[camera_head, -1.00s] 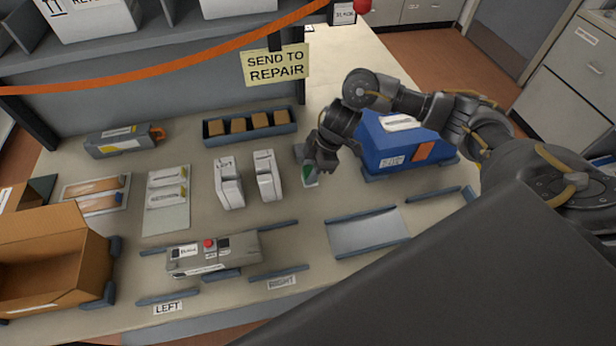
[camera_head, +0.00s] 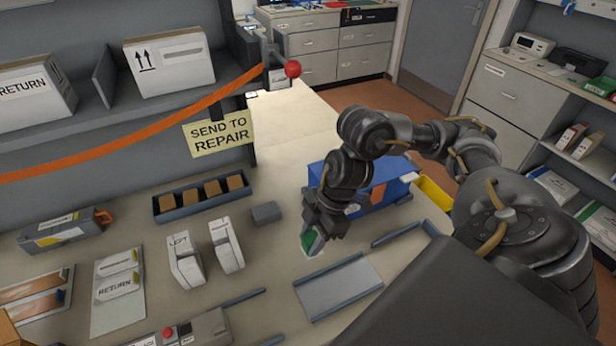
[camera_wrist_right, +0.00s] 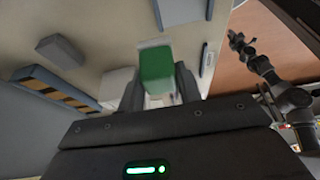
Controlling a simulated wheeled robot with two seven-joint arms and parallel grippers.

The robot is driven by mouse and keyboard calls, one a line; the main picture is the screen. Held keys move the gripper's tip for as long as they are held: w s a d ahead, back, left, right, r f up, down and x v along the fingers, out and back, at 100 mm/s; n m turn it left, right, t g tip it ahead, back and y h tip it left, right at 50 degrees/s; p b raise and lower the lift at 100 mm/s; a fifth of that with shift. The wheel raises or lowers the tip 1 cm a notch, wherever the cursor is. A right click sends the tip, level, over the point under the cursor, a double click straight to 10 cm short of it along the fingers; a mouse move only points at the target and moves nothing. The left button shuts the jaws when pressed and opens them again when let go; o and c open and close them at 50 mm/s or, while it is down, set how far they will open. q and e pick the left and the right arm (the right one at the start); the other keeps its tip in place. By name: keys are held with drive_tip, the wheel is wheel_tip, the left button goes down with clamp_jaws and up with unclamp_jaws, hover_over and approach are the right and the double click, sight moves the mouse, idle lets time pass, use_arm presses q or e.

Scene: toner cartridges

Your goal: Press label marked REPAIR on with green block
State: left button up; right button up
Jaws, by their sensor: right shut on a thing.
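My right gripper (camera_head: 318,232) is shut on a green block (camera_head: 307,243) and holds it near the back edge of a pale railed plate (camera_head: 340,287). The right wrist view shows the block (camera_wrist_right: 156,64) between the fingers, with a white strip (camera_wrist_right: 153,43) along its far edge. I cannot read any marking on the strip. A label sheet (camera_head: 117,310) lies at the left with two white labels; the lower one reads RETURN (camera_head: 115,286), the upper is unreadable. A dark arm, seemingly my left, shows in the right wrist view; its gripper (camera_wrist_right: 237,40) is too small to judge.
A dark grey pad (camera_head: 266,212) lies left of the gripper. Two white cartridges (camera_head: 186,262) stand farther left, with a carton tray (camera_head: 165,217) behind. A blue bin (camera_head: 397,190) stands behind my right gripper. A red-button device (camera_head: 205,330) is cut off at the bottom.

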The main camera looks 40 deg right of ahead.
drive_tip(key=o, duration=0.5)
drive_tip(key=c, duration=0.4)
drive_tip(key=shift+o, duration=0.2)
drive_tip(key=w+a+r+m+t+b, duration=0.1)
drive_tip(key=w+a+r+m, duration=0.3)
drive_tip(key=w+a, duration=0.2)
drive_tip(key=shift+w+r+h, duration=0.3)
drive_tip(key=shift+w+r, duration=0.05)
drive_tip(key=shift+w, duration=0.85)
drive_tip(key=shift+s, duration=0.1)
